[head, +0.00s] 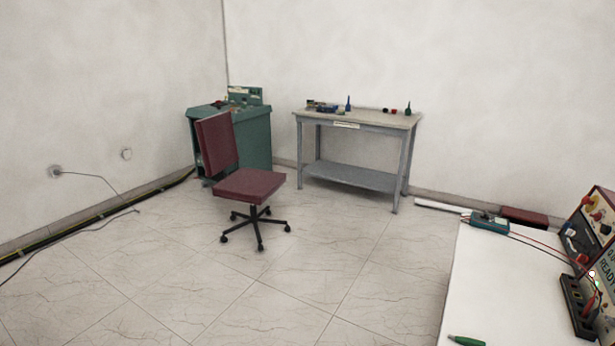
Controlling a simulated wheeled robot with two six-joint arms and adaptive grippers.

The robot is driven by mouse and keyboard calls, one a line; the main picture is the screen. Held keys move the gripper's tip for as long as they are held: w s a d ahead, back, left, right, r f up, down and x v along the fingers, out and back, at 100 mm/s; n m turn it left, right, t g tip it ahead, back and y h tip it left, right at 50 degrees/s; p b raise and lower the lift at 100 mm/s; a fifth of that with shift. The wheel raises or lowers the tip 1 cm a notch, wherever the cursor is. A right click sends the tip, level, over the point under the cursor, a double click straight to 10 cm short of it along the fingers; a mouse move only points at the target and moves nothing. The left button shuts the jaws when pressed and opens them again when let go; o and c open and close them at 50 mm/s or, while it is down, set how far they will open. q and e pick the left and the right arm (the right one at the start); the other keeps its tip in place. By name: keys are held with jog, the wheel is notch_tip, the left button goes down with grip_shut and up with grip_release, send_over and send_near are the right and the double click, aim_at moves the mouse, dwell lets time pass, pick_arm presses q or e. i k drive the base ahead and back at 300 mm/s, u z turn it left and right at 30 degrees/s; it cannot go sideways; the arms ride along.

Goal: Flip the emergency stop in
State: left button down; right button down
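A test panel (609,240) with dark red edging stands at the right edge of the head view, on a white-topped table (500,285), and is cut off by the frame. It carries a red knob (588,201) near its top and another small red part (582,259) lower down. Either could be the emergency stop; I cannot tell which, nor its position. Small white and green lights show near the panel's lower part. Neither of my grippers is in view.
A multimeter (488,221) with red and black leads lies at the white table's far edge. A green-handled tool (466,341) lies near its front. A red swivel chair (249,184), a green cabinet (256,140) and a grey workbench (357,122) stand behind. Tiled floor is free in the middle.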

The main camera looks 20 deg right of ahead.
aim_at(586, 200)
jog(key=z, duration=0.25)
jog(key=i, duration=3.15)
jog(key=z, duration=0.8)
jog(key=i, duration=2.05)
jog(key=z, duration=1.85)
jog(key=i, duration=1.4)
jog(key=z, duration=0.85)
